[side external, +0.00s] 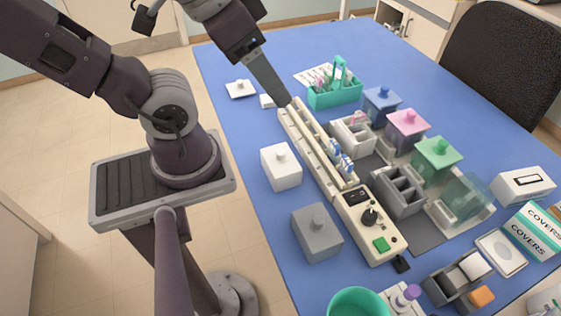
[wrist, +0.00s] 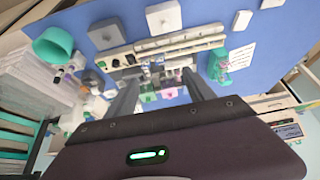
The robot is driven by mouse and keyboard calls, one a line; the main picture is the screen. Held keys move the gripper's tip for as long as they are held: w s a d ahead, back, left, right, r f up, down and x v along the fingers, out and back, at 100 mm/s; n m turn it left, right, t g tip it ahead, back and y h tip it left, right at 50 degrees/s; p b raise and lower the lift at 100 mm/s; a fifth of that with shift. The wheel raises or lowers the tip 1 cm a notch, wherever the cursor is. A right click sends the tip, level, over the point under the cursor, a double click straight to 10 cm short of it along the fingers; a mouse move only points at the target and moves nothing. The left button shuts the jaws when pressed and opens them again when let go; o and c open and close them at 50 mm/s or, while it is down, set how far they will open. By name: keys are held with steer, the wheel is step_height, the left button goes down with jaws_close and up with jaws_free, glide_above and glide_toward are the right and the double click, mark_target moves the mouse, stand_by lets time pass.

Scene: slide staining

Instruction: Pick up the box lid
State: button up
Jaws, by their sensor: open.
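A flat white lid with a small knob (side external: 240,89) lies on the blue table near its left edge. In the wrist view, a white piece at the top right edge (wrist: 271,3), cut off by the frame, appears to be this lid. My gripper (side external: 287,102) is above the far end of the long cream staining device (side external: 369,220), to the right of the lid and apart from it. In the wrist view, the two fingers (wrist: 160,77) are spread with nothing held between them. Which lid the task means is not certain, as other knobbed lids are visible.
A small white block (side external: 267,101) lies between lid and device. A white knobbed box (side external: 281,166) and a grey one (side external: 317,233) stand along the near side. A teal caddy (side external: 335,94) and blue, pink and green lidded jars stand beyond. The table left of the device is partly clear.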

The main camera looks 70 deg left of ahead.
steer(key=o, duration=0.3)
